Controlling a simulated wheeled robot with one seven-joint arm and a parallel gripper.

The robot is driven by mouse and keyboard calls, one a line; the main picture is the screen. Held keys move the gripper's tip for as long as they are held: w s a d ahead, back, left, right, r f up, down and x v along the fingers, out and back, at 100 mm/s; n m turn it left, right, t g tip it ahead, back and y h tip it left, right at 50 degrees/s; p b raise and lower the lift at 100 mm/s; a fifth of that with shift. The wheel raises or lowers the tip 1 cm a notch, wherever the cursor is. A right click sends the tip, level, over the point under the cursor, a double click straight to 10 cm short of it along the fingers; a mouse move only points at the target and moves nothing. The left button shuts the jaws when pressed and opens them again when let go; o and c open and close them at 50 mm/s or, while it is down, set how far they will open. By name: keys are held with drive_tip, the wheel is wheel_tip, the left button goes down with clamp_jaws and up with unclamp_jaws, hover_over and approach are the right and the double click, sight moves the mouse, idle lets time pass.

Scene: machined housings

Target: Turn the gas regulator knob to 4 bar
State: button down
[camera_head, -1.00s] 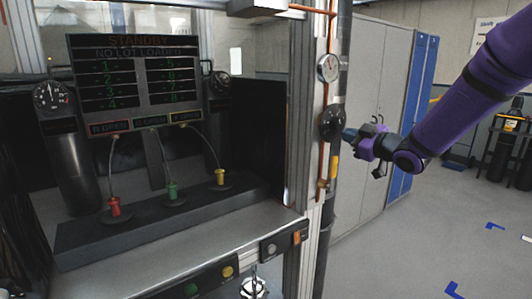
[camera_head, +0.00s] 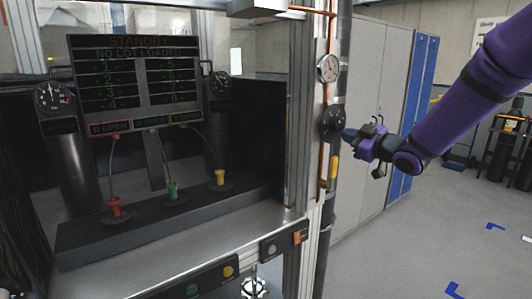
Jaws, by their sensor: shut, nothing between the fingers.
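The black regulator knob (camera_head: 331,120) is on the copper pipe at the right post of the test cabinet. A round white gauge (camera_head: 328,68) sits above it; its scale is too small to read. My gripper (camera_head: 350,135) comes in from the right on my purple arm. Its tip is at the right side of the knob, and I cannot tell whether it touches. It is shut with nothing held. The knob's marks cannot be read.
A yellow valve handle (camera_head: 333,166) is below the knob on the same pipe. The cabinet display (camera_head: 133,75) reads STANDBY, NO LOT LOADED. Grey lockers (camera_head: 370,110) stand behind my gripper. The floor at right is open, with gas cylinders (camera_head: 502,145) beyond.

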drive_tip(key=shift+f+v, duration=0.15)
drive_tip(key=shift+v, duration=1.1)
drive_tip(key=shift+f+v, duration=0.15)
drive_tip(key=shift+v, duration=1.1)
drive_tip(key=shift+d, duration=0.1)
drive_tip(key=s+d+r+m+g+h, duration=0.1)
drive_tip(key=s+d+r+m+h, duration=0.25)
drive_tip(key=s+h, duration=0.2)
drive_tip(key=s+d+r+m+g+h, duration=0.1)
drive_tip(key=s+d+r+m+h, duration=0.1)
drive_tip(key=s+m+h, duration=0.35)
drive_tip(key=s+a+f+m+g, duration=0.1)
drive_tip(key=s+m+g, duration=0.1)
drive_tip(key=s, duration=1)
drive_tip(key=s+a+f+m+g, duration=0.1)
drive_tip(key=s+g, duration=0.4)
drive_tip(key=s, duration=0.8)
drive_tip(key=shift+f+m+g, duration=0.3)
drive_tip(key=shift+f+m, duration=0.3)
drive_tip(key=shift+f, duration=0.05)
